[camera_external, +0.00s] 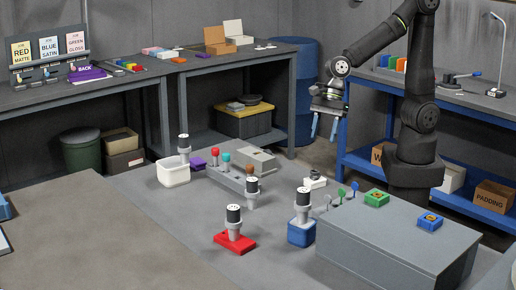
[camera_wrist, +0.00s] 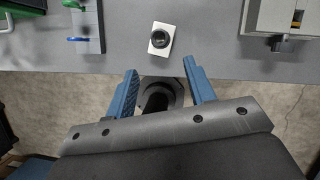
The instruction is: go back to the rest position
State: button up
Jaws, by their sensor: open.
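My gripper (camera_external: 325,124) hangs at the end of my black arm, pointing down, high above the floor and beyond the back of the low grey work surface. Its two blue fingers are apart with nothing between them. In the wrist view my gripper (camera_wrist: 158,84) also shows open and empty, with part of my own dark arm base visible between and below the fingers. A small white block with a black round top (camera_wrist: 159,39) lies on the grey surface ahead of the fingertips; it also shows in the external view (camera_external: 315,181).
Black-and-white cylinders stand at a white bin (camera_external: 174,173), a red base (camera_external: 235,242) and a blue container (camera_external: 301,233). A grey box (camera_external: 400,240) carries green and blue blocks. A blue-framed bench (camera_external: 350,160) stands close to my gripper's right. Open floor lies below.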

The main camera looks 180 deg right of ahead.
aim_at(316, 170)
jog(key=x, duration=1.1)
jog(key=shift+f, duration=0.25)
jog(key=shift+r, duration=0.15)
jog(key=shift+r, duration=0.1)
